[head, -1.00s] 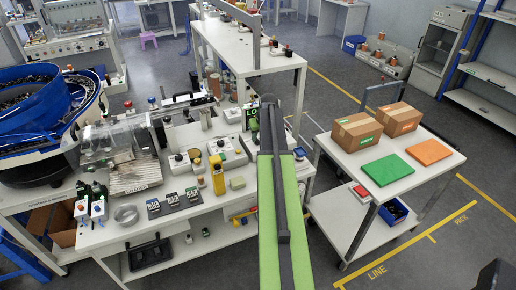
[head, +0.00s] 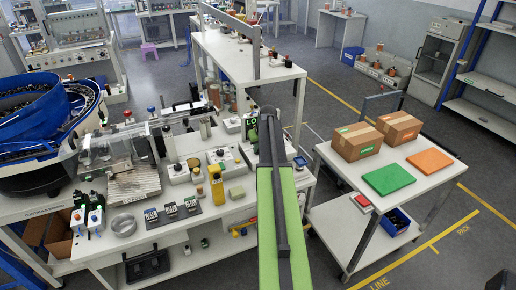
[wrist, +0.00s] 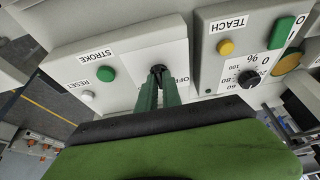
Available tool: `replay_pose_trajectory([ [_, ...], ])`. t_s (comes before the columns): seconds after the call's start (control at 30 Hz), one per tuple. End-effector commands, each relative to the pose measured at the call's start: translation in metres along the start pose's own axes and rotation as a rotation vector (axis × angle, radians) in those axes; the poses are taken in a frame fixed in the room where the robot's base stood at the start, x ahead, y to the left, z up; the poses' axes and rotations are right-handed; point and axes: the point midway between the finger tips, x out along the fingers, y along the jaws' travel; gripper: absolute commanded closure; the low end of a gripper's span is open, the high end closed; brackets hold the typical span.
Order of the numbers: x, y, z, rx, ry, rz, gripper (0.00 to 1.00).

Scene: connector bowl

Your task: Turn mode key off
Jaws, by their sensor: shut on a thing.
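The mode key (wrist: 156,68) is a small dark key on a pale control box (wrist: 124,52), seen in the wrist view. A label beside it reads partly as OFF, with its end covered by my gripper. My gripper (wrist: 157,75) has its two green fingers close together, shut on the key at the panel face. The key's exact turn angle is hard to see between the fingertips. In the head view my arm hides the gripper and the key.
The same box has a green STROKE button (wrist: 106,74) and a white RESET button (wrist: 88,96). A second box close on the right carries a yellow TEACH button (wrist: 225,47) and a black dial (wrist: 248,79). A cart (head: 330,160) stands right of the bench.

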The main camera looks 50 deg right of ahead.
Motion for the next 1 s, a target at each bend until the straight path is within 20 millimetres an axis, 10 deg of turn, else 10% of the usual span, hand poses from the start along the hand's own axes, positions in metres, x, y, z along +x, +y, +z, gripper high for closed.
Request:
replay_pose_trajectory([
  [1.0, 0.0013, 0.0063, -0.0024, -0.608, -0.001, -0.252, 1.00],
])
